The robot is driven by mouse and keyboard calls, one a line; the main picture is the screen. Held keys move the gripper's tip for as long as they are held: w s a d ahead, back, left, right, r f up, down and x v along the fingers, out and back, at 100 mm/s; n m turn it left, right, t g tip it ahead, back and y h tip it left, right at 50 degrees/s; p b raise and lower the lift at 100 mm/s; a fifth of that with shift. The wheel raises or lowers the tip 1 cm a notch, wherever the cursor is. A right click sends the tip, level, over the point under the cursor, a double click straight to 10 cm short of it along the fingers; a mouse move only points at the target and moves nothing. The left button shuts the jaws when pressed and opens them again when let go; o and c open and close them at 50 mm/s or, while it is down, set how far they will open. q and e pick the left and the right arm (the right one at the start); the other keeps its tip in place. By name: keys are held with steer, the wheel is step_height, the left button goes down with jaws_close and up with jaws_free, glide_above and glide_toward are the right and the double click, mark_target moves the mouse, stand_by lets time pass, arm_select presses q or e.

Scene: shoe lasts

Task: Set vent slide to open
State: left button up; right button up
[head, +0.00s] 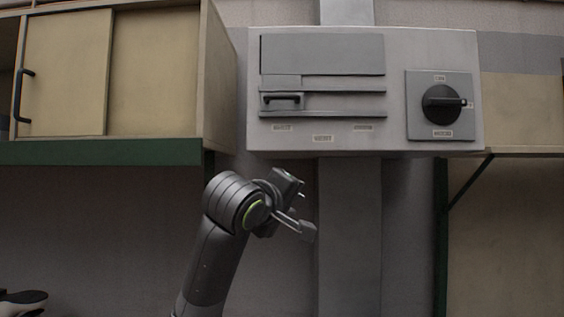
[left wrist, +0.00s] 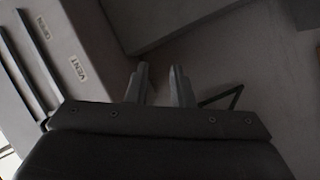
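The vent slide's black handle (head: 281,98) sits at the left end of a horizontal slot in the grey wall box (head: 300,150). Small labels lie under the slot, too small to read in the head view. In the left wrist view the box face is at the left edge, tilted, with an "OPEN" label (left wrist: 41,29) and a "VENT" label (left wrist: 78,68); the handle is not seen there. My left gripper (head: 302,213) is below the box, apart from it and from the handle. Its two fingers (left wrist: 160,85) stand apart with nothing between them.
A black rotary knob (head: 442,104) is on the box's right side. A cabinet (head: 150,75) with a green lower edge stands left of the box. A vertical duct (head: 350,235) runs down below the box. A green bracket (head: 440,230) is at right. Free room surrounds the gripper.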

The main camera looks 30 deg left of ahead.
arm_select(q)
steer(key=s+a+r+n+t, duration=0.1)
steer(key=s+r, duration=0.2)
steer(key=r, duration=0.2)
steer(key=s+r+n+t, duration=0.1)
steer(key=s+r, duration=0.2)
steer(key=r, duration=0.3)
steer(key=n+t, duration=0.1)
steer(key=n, duration=0.2)
glide_toward(280, 97)
steer(key=shift+y, duration=0.4)
steer(key=p+x, duration=0.4)
steer(key=x, duration=0.1)
steer(key=p+x, duration=0.4)
steer(key=x, duration=0.1)
steer(key=shift+w+d, duration=0.1)
steer(key=shift+d, duration=0.1)
steer(key=shift+w+p, duration=0.35)
jaws_close()
